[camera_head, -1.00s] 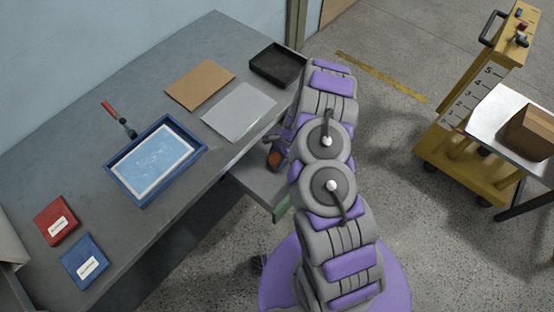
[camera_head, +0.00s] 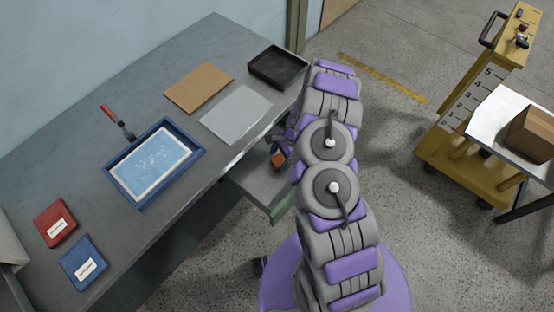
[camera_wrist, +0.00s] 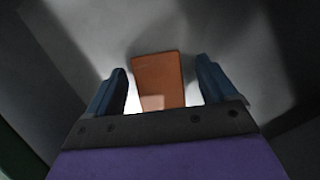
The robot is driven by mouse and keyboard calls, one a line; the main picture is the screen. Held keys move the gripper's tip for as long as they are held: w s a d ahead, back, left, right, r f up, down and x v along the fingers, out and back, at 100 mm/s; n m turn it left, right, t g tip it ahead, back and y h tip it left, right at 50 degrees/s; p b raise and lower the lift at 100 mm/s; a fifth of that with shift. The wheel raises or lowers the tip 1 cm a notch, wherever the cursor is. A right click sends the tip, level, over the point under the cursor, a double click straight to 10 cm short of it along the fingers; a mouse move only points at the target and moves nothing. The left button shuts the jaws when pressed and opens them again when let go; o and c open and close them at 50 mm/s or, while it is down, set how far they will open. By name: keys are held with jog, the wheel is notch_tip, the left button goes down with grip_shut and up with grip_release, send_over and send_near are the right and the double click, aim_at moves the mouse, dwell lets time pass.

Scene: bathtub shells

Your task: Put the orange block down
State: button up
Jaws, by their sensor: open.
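The orange block (camera_wrist: 158,78) stands between the two blue fingers of my gripper (camera_wrist: 160,88) in the wrist view, with a gap on either side. My gripper is open around it. In the head view the orange block (camera_head: 278,160) shows small beside my arm, over a grey open drawer (camera_head: 262,190) below the workbench edge. My arm hides most of the gripper there. Whether the block touches the grey surface below it is hard to tell.
The grey workbench (camera_head: 70,150) holds a blue tray (camera_head: 113,180), a black tray (camera_head: 290,82), brown and grey sheets, a red-handled tool, and red and blue packets. A yellow cart (camera_head: 450,165) and a table with a cardboard box (camera_head: 530,135) stand right. Floor between is clear.

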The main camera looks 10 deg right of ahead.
jog(key=p+v, duration=0.2)
jog(key=v, duration=0.7)
jog(key=shift+a+r+p, duration=0.15)
jog(key=shift+r+p, duration=0.15)
jog(key=shift+p, duration=0.05)
jog(key=r, duration=0.1)
notch_tip(320, 180, up, 12)
jog(key=n, duration=0.4)
send_over(278, 160)
jog(key=s+a+r+n, duration=0.2)
jog(key=s+r, duration=0.2)
jog(key=r, duration=0.3)
jog(key=s+a+r+n, duration=0.2)
jog(key=s+r+n, duration=0.15)
jog(key=r, duration=0.25)
jog(key=s+d+r+n+h, duration=0.1)
jog(key=s+r, duration=0.3)
jog(key=s, duration=0.5)
jog(key=s+d+r+n+h, duration=0.1)
jog(key=s+r+n+h, duration=0.1)
jog(key=s, duration=0.6)
jog(key=s+d+r+n+h, duration=0.1)
jog(key=s+d+r+n, duration=0.1)
jog(key=s+r, duration=0.4)
jog(key=s+n, duration=0.1)
jog(key=s, duration=0.2)
jog(key=shift+s+g, duration=0.3)
